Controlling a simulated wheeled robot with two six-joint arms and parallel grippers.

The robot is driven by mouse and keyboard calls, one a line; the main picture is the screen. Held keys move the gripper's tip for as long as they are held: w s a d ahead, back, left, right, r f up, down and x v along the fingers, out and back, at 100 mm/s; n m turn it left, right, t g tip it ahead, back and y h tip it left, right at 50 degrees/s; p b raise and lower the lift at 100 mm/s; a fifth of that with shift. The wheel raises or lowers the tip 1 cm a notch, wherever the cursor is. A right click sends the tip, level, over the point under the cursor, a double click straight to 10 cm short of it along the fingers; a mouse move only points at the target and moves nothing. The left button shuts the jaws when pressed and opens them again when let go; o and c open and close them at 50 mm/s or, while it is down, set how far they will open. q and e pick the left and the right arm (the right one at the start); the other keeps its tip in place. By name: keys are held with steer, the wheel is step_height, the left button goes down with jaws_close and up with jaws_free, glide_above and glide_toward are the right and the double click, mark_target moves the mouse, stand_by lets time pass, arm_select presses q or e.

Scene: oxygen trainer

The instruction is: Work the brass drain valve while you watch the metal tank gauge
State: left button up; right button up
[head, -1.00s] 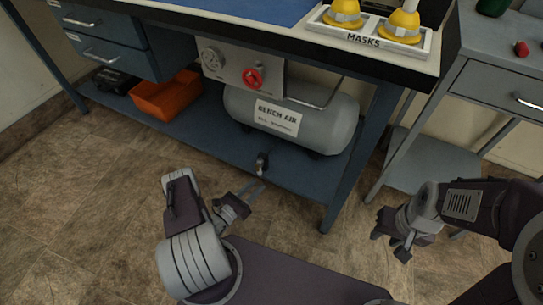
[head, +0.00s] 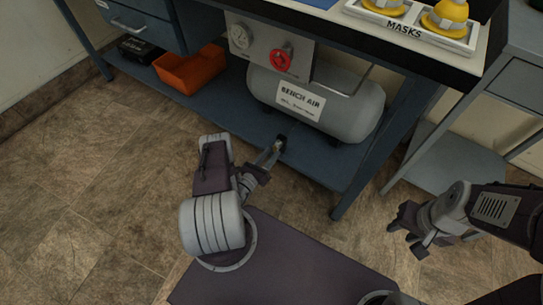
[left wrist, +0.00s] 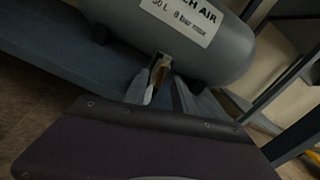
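The grey metal tank labelled BENCH AIR (head: 352,113) lies on the lower shelf of the bench. The brass drain valve (left wrist: 159,70) hangs under the tank; in the head view it is a small dark and metallic piece (head: 281,141). The round pale gauge (head: 240,36) sits on a grey panel left of a red knob; its needle is too small to read. My left gripper (head: 272,154) is at the valve. In the left wrist view its fingers (left wrist: 164,94) stand apart on either side of the valve; contact is not clear. My right gripper (head: 406,227) is far from the valve, its opening unclear.
The blue lower shelf (head: 225,95) and bench leg (head: 375,165) border the left gripper's space. An orange bin (head: 192,70) stands on the shelf at left. A MASKS tray (head: 410,29) is on the bench top. A grey side table (head: 460,165) stands at right. The floor at left is clear.

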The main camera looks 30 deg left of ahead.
arm_select(q)
steer(key=shift+w, duration=0.45)
jaws_close()
steer(key=shift+r+m+p, duration=0.25)
steer(key=shift+m+p, duration=0.65)
steer(key=shift+m, duration=0.3)
steer(key=shift+f+m, duration=0.2)
steer(key=shift+m, duration=0.4)
jaws_free()
